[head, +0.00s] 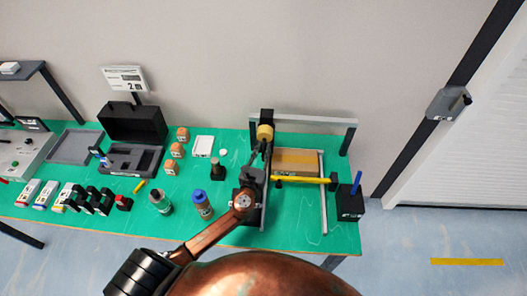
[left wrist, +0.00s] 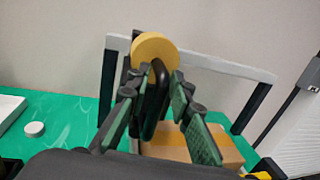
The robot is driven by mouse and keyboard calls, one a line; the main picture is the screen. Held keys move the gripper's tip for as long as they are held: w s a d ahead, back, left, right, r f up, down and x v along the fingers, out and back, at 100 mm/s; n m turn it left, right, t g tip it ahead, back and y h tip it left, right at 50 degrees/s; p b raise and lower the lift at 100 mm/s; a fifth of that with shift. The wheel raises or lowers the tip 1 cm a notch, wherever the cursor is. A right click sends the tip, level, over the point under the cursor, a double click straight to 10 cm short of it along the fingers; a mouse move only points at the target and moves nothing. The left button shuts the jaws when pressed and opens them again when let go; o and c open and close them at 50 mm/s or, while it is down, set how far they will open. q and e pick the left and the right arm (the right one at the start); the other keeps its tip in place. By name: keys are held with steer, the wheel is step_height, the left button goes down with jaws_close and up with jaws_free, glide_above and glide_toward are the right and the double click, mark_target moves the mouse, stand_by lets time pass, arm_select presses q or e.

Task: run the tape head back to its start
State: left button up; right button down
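The tape head (head: 266,117) is a black block with a tan tape roll (head: 264,132), at the back left of the taping frame. In the left wrist view the roll (left wrist: 154,50) sits above a black upright handle (left wrist: 152,100). My left gripper (head: 260,154) is just in front of the roll. Its two fingers (left wrist: 158,84) are apart, one on either side of the handle; I see no clear grip on it. A cardboard box (head: 296,161) lies flat under the frame, right of the gripper. My right gripper is not in view.
The frame's light rear bar (head: 310,121) runs behind the box. A yellow bar (head: 300,179) crosses in front of it. A black pen holder (head: 350,203) stands to the right. Bottles (head: 202,204), small boxes and an open black case (head: 133,124) stand left on the green table.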

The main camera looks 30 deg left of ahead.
arm_select(q)
steer(key=shift+o, duration=0.7)
steer(key=shift+s+d+f, duration=0.1)
steer(key=shift+f, duration=0.15)
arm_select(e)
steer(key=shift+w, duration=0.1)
arm_select(q)
steer(key=shift+s+f, duration=0.1)
steer(key=shift+s, duration=0.05)
steer(key=s+d, duration=0.2)
steer(key=s, duration=0.9)
steer(key=shift+s+d, duration=0.15)
steer(key=shift+s, duration=0.1)
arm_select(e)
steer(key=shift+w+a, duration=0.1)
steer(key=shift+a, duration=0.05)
